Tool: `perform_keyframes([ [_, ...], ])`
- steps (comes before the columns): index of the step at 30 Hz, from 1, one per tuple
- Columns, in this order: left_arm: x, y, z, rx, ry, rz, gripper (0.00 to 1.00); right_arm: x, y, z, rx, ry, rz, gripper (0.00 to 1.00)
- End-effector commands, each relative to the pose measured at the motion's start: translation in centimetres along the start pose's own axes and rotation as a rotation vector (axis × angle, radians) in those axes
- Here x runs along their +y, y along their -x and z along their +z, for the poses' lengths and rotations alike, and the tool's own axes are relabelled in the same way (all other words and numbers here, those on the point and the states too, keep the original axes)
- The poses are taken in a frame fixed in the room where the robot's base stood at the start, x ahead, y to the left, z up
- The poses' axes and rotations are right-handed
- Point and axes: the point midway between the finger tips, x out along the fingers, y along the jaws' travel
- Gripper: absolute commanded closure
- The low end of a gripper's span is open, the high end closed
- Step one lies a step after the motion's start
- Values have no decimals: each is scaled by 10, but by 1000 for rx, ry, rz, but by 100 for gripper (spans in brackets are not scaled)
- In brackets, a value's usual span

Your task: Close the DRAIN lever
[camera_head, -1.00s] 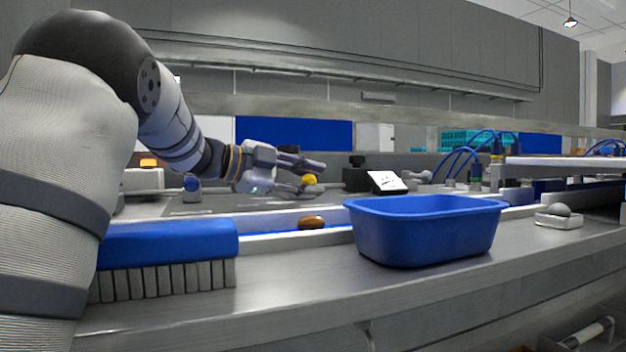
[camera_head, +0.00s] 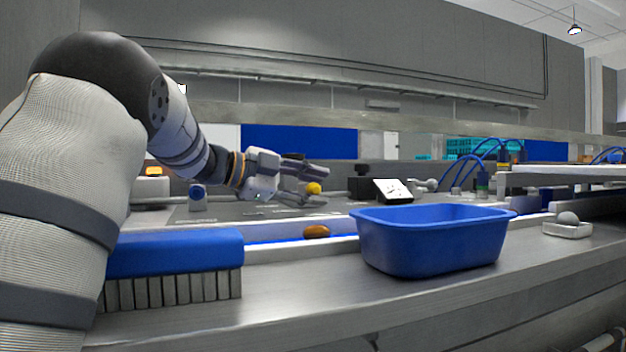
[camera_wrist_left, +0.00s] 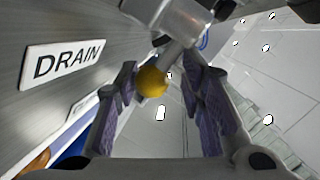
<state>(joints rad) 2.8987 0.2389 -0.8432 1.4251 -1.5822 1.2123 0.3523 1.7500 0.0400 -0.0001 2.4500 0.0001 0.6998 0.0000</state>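The DRAIN lever shows in the left wrist view as a short grey stem with a yellow ball knob (camera_wrist_left: 152,82), coming from a metal body (camera_wrist_left: 168,20). A white DRAIN label (camera_wrist_left: 64,61) is on the metal surface to its left. In the head view the yellow knob (camera_head: 313,188) lies between the fingers of my left gripper (camera_head: 305,183). In the left wrist view this gripper (camera_wrist_left: 170,105) is open, with one finger on either side of the knob. The knob sits closer to the left finger; I cannot tell whether they touch. My right gripper is not in view.
A blue tub (camera_head: 430,245) stands on the steel counter (camera_head: 300,295). A blue brush (camera_head: 172,255) is at the left below my arm. A brown date (camera_head: 317,232) lies in the channel behind. A small white tray (camera_head: 567,230) with a grey ball is at right.

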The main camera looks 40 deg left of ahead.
Motion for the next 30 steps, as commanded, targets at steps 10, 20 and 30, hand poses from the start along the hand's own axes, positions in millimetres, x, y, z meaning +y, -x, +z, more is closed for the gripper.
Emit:
perform_keyframes([
  [10, -72, 24, -46, 5, -10, -19, 60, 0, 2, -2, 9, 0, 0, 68],
  [20, -79, 23, -50, 0, 0, -4, 64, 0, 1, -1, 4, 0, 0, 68],
  [30, -78, 22, -49, -1, 0, -1, 64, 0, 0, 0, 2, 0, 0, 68],
])
